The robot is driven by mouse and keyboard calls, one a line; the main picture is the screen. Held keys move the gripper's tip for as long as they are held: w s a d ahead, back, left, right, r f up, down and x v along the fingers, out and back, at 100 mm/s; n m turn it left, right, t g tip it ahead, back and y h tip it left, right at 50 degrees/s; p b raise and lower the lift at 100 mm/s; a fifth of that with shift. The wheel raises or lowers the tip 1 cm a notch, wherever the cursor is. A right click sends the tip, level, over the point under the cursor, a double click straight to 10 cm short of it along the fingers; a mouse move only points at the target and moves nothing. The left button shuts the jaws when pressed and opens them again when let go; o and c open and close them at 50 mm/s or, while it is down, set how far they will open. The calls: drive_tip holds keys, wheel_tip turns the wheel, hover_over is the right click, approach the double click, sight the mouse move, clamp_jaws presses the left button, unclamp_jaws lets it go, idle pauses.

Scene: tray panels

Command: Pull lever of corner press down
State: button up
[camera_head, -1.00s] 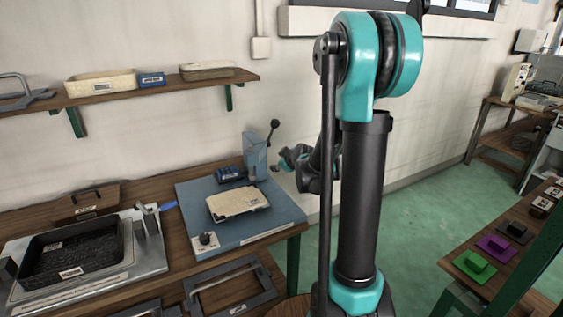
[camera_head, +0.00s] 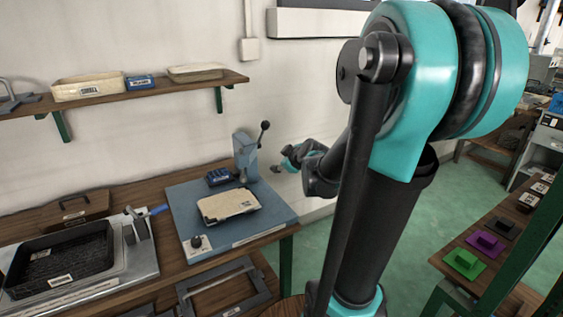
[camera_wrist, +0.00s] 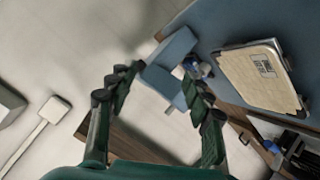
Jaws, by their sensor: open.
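The corner press (camera_head: 244,158) is a blue-grey upright post at the back right of a blue base plate (camera_head: 268,219). Its lever (camera_head: 262,136) is dark with a black ball knob and points up and slightly right. My gripper (camera_head: 279,168) is just right of the post and lower than the knob, apart from the lever in the head view. In the wrist view my open gripper (camera_wrist: 158,82) has its green and black fingers spread, with the press post (camera_wrist: 176,78) showing between and beyond them. I cannot clearly make out the lever there.
A pale tray panel (camera_head: 229,203) lies on the base plate, with a small dark blue block (camera_head: 219,177) behind it. A black tray (camera_head: 62,254) stands on the bench to the left. A wall shelf (camera_head: 150,92) runs above.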

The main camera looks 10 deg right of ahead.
drive_tip(key=shift+s+d+r, duration=0.1)
drive_tip(key=shift+s+r, duration=0.1)
drive_tip(key=shift+s, duration=0.15)
